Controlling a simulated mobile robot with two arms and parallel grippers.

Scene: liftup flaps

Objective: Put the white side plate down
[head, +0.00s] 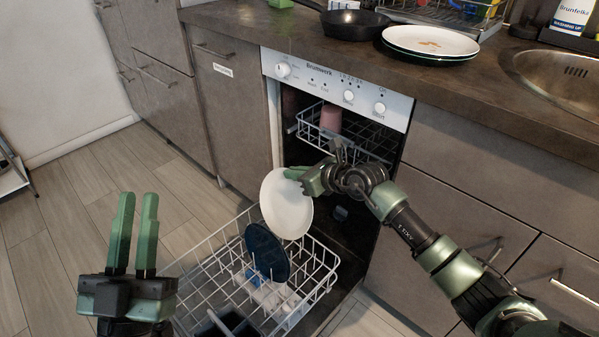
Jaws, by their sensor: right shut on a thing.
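A white side plate (283,207) hangs tilted, nearly upright, above the far part of the dishwasher's lower rack (325,262). My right gripper (298,175) is shut on its upper right edge. The plate's lower edge is close to a dark blue plate (266,250) standing in the rack; I cannot tell whether the two touch. My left gripper (134,225) is empty, its two green fingers pointing up with a narrow gap between them, left of the rack.
The dishwasher (338,88) is open, with a pink cup (331,118) in its upper rack. Small light items lie in the lower rack. Stacked plates (430,42) and a black pan (354,24) stand on the counter (480,80). Floor at left is clear.

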